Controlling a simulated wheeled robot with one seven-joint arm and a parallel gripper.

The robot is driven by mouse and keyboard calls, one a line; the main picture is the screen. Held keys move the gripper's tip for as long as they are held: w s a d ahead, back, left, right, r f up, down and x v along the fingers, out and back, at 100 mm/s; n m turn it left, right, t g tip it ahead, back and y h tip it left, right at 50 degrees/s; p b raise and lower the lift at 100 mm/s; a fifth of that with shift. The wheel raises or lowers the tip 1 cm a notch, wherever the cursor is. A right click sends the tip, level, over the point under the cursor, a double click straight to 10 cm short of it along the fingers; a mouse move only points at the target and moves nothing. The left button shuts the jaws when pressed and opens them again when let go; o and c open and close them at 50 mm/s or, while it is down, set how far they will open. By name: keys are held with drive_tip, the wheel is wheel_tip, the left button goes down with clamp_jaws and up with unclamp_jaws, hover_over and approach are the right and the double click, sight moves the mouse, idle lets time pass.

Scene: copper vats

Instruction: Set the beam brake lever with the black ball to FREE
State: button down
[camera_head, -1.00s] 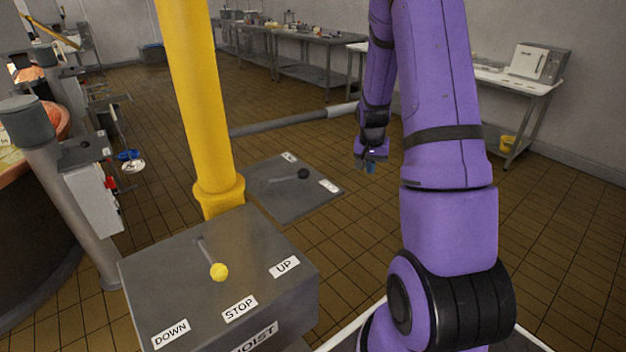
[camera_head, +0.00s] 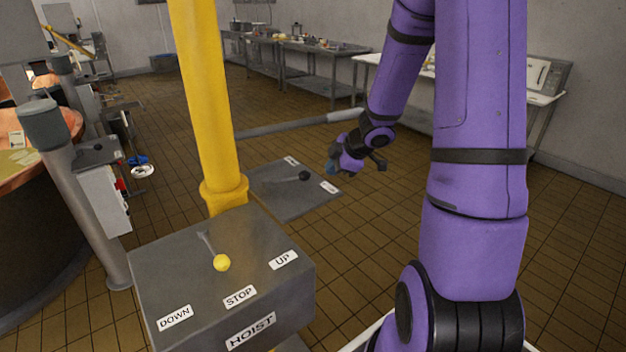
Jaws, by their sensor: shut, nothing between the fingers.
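The brake lever with the black ball (camera_head: 304,175) lies over a grey plate (camera_head: 285,205) behind the yellow post. Its ball is toward the right side of the plate, between two white labels. The labels (camera_head: 329,187) and (camera_head: 291,161) are too small to read. My gripper (camera_head: 332,168) is to the right of the black ball, apart from it, at the lower end of my purple arm. It is shut and empty.
A grey HOIST box (camera_head: 215,295) with a yellow-ball lever (camera_head: 222,262) and labels DOWN, STOP and UP stands in front. The yellow post (camera_head: 205,100) rises behind it. A grey pipe (camera_head: 285,125) runs along the floor behind the plate. Open tiled floor lies to the right.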

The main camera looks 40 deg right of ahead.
sight(292, 178)
drive_tip(key=x, duration=0.9)
drive_tip(key=shift+w+a+f, duration=0.15)
drive_tip(key=shift+a+f, duration=0.1)
drive_tip(key=shift+f, duration=0.05)
drive_tip(key=w, duration=0.1)
drive_tip(key=w+d, duration=0.1)
drive_tip(key=shift+w, duration=0.4)
drive_tip(key=shift+w+d, duration=0.1)
drive_tip(key=shift+w, duration=0.5)
drive_tip(key=shift+w+d, duration=0.1)
